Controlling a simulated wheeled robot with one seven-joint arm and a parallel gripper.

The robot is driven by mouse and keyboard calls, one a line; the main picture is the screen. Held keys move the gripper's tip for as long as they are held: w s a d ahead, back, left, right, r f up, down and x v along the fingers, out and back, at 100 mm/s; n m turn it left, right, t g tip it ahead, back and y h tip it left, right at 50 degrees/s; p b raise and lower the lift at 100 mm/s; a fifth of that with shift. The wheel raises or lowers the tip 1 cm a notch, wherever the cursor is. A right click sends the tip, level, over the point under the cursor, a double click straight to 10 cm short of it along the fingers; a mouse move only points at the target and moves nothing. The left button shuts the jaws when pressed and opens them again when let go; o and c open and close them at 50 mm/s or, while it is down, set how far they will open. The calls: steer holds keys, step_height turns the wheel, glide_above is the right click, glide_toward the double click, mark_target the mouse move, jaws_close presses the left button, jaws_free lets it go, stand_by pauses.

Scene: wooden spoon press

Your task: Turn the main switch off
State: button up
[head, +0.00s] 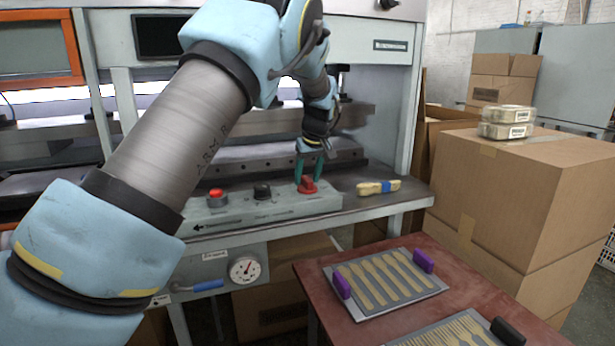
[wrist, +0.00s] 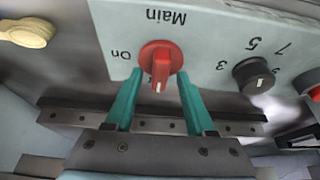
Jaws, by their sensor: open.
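The main switch is a red rotary knob (head: 307,185) at the right end of the grey control box (head: 240,212). In the wrist view the red knob (wrist: 160,62) sits below the upside-down word "Main", with "On" to its left. Its raised bar runs up and down in that picture, with a white mark at the lower end. I see no "Off" label. My gripper (head: 309,168) reaches down to the knob. In the wrist view my gripper (wrist: 159,80) is open, its teal fingers on either side of the knob, with gaps visible; I cannot make out contact.
A black dial (wrist: 254,75) and a red push button (head: 216,197) share the box. A red table (head: 310,275) with a spoon-blank tray (head: 420,285) stands in front. Cardboard boxes (head: 500,195) stand right.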

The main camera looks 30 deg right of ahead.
steer(key=b+v, duration=0.1)
steer(key=v, duration=0.9)
steer(key=shift+s+r+b, duration=0.2)
steer(key=shift+r+b, duration=0.15)
steer(key=shift+a, duration=0.1)
steer(key=shift+g, duration=0.9)
steer(key=a+f, duration=0.1)
steer(key=a, duration=0.7)
steer(key=a+f+p, duration=0.1)
steer(key=a+f, duration=0.1)
steer(key=a, duration=0.6)
steer(key=w+a+f+p, duration=0.1)
steer(key=a+f, duration=0.1)
steer(key=a, duration=0.7)
steer(key=shift+w+f, duration=0.1)
steer(key=shift+f, duration=0.15)
steer(key=s+a+f, duration=0.3)
steer(key=s+a, duration=0.5)
steer(key=a, duration=0.1)
steer(key=s+a+f+g+p, duration=0.1)
steer(key=s+a+f, duration=0.2)
steer(key=s+a, duration=0.5)
steer(key=shift+s+a, duration=0.4)
steer(key=shift+a, duration=0.7)
steer(key=shift+c, duration=0.2)
